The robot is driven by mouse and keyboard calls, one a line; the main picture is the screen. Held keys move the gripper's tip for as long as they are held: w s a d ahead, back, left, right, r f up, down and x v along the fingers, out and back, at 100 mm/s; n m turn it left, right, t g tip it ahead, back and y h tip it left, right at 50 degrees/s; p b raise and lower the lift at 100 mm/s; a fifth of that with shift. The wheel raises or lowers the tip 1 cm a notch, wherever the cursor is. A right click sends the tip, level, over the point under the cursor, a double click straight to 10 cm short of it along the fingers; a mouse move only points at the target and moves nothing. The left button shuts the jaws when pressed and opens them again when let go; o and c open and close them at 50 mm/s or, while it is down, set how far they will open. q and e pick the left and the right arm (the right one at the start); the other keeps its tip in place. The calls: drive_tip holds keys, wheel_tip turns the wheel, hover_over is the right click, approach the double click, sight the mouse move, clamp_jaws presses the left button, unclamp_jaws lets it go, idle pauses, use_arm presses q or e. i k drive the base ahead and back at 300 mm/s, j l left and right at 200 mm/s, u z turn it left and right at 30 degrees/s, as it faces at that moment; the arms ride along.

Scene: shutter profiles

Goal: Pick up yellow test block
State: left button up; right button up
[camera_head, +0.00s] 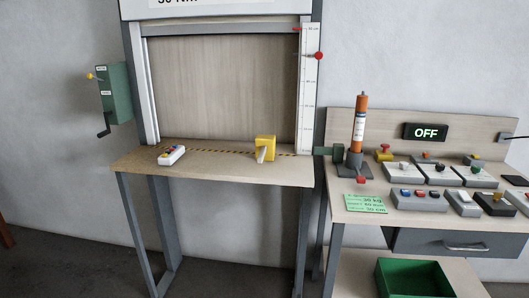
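The yellow test block (266,143) stands on the light wooden shelf of the tall frame, right of the middle and close to the black-and-yellow striped line. A pale tab or handle shows at its lower front. Nothing is touching it from above. Neither of my grippers can be seen in the head view.
A vertical scale (309,90) stands at the frame's right. The right workbench holds an orange cylinder (359,125), an OFF display (425,132) and several control boxes. A green bin (412,280) is below.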

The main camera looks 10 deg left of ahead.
sight(264, 144)
drive_tip(key=i+j+z, duration=0.15)
drive_tip(key=j, duration=0.25)
drive_tip(key=i+j+z, duration=0.2)
drive_tip(key=j, duration=0.2)
drive_tip(key=i+j+z, duration=0.15)
drive_tip(key=j, duration=0.3)
drive_tip(key=i+j+z, duration=0.2)
drive_tip(key=j, duration=0.3)
drive_tip(key=j+z, duration=0.15)
drive_tip(key=j, duration=0.3)
drive_tip(key=i, duration=0.05)
